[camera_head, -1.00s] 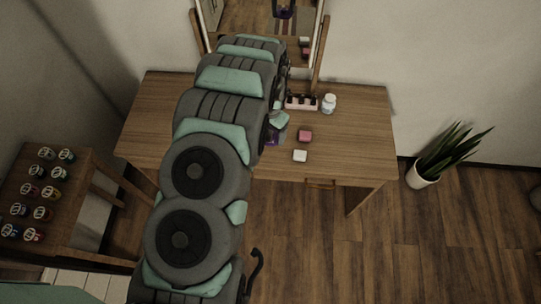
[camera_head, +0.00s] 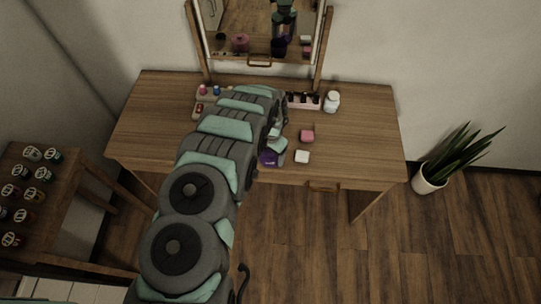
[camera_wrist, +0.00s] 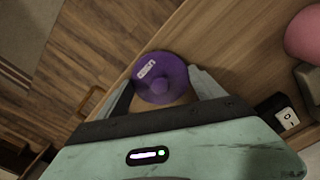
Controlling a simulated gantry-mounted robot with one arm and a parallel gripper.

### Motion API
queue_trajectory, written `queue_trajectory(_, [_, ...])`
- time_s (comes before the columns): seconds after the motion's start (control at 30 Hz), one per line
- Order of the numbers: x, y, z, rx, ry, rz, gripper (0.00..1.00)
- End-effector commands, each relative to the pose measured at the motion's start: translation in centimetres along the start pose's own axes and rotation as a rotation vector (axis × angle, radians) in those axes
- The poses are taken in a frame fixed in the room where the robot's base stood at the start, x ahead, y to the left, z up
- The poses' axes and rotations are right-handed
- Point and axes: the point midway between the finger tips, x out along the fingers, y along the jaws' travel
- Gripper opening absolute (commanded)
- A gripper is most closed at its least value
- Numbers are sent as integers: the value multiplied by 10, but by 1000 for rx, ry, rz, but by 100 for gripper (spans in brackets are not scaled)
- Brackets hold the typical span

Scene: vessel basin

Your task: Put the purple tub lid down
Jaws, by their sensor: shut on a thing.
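The purple tub lid (camera_wrist: 172,70) is a round disc with a raised knob and a small pale label. In the wrist view it sits between the two fingers of my gripper (camera_wrist: 160,78), which is shut on it. In the head view the lid (camera_head: 268,159) shows partly below my wrist, near the front edge of the desk (camera_head: 355,135). My arm hides part of it. I cannot tell whether it touches the desktop.
A white bottle (camera_head: 332,101) and a tray of small bottles (camera_head: 304,101) stand farther back. A mirror (camera_head: 262,30) stands behind. The desk's right side is clear.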

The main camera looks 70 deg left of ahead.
Motion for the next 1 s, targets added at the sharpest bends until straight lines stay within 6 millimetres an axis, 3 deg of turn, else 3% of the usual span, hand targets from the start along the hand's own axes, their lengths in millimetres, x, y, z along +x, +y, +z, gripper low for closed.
queue_trajectory(0.27, [1,0,0,0,1,-1,37])
queue_trajectory(0.3, [2,0,0,0,1,-1,78])
queue_trajectory(0.57, [1,-1,0,0,1,-1,99])
queue_trajectory(0.87, [-1,-1,0,0,1,-1,99])
queue_trajectory(1.0, [-13,-1,-1,0,2,-2,99])
